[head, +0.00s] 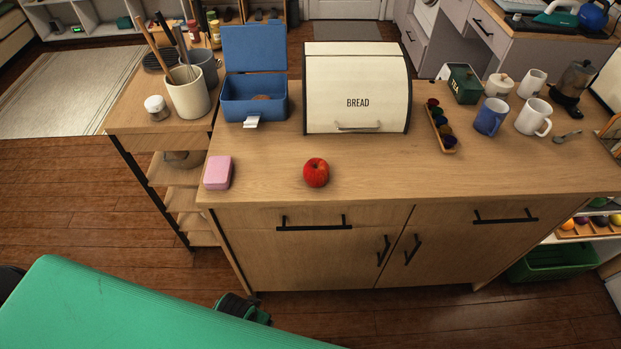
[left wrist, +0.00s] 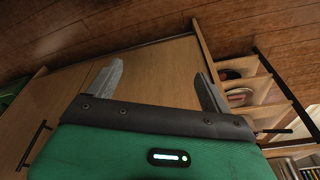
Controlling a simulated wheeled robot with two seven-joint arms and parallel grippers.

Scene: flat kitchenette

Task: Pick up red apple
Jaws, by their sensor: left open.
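The red apple (head: 316,172) sits on the wooden counter (head: 270,180) near its front edge, in front of the bread box. In the head view my green left arm comes in from the lower left, low in front of the cabinet, and its fingers are not clearly seen. In the left wrist view my left gripper (left wrist: 160,85) is open and empty, its two fingers spread wide before the cabinet front. The apple is not seen in the left wrist view. My right gripper is in neither view.
A pink box (head: 218,173) lies left of the apple. Behind stand an open blue box (head: 254,100), the bread box (head: 357,90) and a tray of small dark balls (head: 441,125). Mugs (head: 491,116) stand at right. Counter right of the apple is clear.

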